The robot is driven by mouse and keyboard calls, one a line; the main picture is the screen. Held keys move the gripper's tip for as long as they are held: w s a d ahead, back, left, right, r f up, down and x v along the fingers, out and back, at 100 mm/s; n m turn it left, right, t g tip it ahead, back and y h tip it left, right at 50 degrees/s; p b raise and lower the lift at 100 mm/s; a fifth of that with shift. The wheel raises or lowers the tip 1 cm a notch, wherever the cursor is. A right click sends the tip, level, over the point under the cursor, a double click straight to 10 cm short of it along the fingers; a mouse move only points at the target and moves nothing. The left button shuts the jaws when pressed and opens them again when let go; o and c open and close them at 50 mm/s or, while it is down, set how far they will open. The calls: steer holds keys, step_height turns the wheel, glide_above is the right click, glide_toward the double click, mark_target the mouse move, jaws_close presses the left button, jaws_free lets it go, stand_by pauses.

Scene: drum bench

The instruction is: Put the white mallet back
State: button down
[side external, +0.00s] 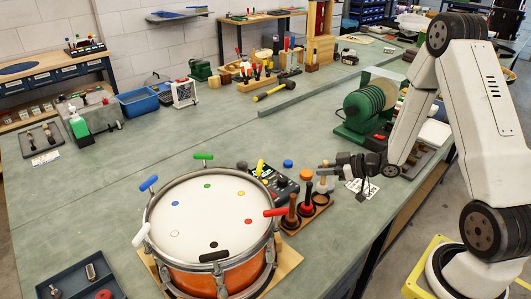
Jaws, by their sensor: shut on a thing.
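My gripper (326,168) is at the right end of a small wooden rack (318,211), to the right of the drum. It is shut on a slim, pale mallet (322,184), which looks like the white one. The mallet is about upright at the far right end of the rack. Whether its lower end is in a hole or just above it is too small to tell. Two darker mallets stand in the rack to its left: one dark brown (291,212), one with an orange top (306,195). The fingers partly hide the top of the held mallet.
A drum (205,225) with coloured dots on its white head and coloured handles around its rim stands left of the rack. A dark control box (277,184) is behind the rack. A green machine with discs (368,108) stands farther back. The bench middle is clear.

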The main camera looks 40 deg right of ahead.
mark_target(323, 184)
steer(key=shift+f, duration=1.8)
steer(key=c, duration=0.6)
jaws_free()
steer(key=shift+f, duration=0.1)
steer(key=shift+v, duration=6.1)
steer(key=shift+w+a, duration=0.1)
steer(key=shift+a, duration=0.05)
